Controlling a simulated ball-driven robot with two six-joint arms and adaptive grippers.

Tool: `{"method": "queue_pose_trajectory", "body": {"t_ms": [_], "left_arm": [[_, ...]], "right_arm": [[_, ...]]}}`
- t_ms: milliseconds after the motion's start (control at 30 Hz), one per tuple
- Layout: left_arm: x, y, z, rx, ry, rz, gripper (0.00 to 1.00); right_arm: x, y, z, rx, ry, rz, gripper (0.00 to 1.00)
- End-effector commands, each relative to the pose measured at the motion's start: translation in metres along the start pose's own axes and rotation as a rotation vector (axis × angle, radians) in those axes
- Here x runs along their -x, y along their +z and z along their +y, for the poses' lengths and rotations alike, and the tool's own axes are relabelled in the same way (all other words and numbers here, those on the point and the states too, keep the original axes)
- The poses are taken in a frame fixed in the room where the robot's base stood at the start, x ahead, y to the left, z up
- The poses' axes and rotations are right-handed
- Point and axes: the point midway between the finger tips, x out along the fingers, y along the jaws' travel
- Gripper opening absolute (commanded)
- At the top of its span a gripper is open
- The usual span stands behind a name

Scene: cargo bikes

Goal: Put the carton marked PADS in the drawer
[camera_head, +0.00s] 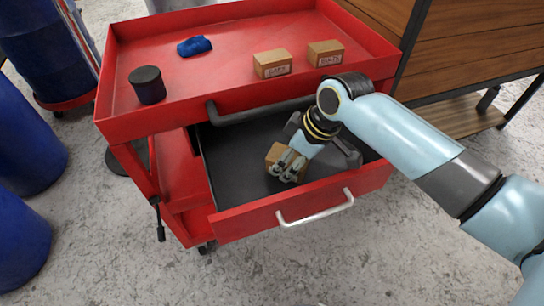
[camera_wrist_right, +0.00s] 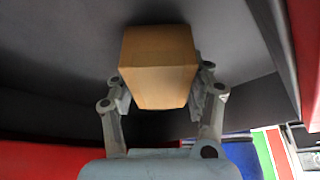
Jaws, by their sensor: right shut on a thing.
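My right gripper (camera_head: 288,166) reaches down into the open red drawer (camera_head: 318,212). It is shut on a small brown carton (camera_head: 276,154), low over the dark drawer floor. In the right wrist view, the carton (camera_wrist_right: 160,62) sits between the two fingers of my gripper (camera_wrist_right: 162,95). No label shows on this carton, so I cannot read whether it is marked PADS. I cannot tell whether it touches the drawer floor. My left gripper is not in view.
The red cart's top tray (camera_head: 222,88) carries two labelled brown cartons (camera_head: 272,64) (camera_head: 326,53), a black cylinder (camera_head: 148,85) and a blue cloth-like item (camera_head: 195,46). The cart's black handle (camera_head: 262,111) overhangs the drawer's back. The drawer floor left of my gripper is clear.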

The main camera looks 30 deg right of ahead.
Motion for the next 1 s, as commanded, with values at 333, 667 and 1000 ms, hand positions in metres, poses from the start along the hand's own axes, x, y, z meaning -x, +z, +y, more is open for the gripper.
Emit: {"method": "queue_pose_trajectory", "body": {"t_ms": [333, 667, 1000], "left_arm": [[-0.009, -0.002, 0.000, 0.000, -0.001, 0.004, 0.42], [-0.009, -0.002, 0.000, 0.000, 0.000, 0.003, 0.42], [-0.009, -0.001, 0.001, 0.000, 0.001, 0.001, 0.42]], "right_arm": [[-0.025, -0.031, -0.001, 0.000, -0.001, -0.001, 0.13], [-0.027, -0.030, 0.000, 0.000, 0.000, 0.000, 0.13], [-0.028, -0.030, -0.001, 0.000, 0.000, 0.000, 0.74]]}}
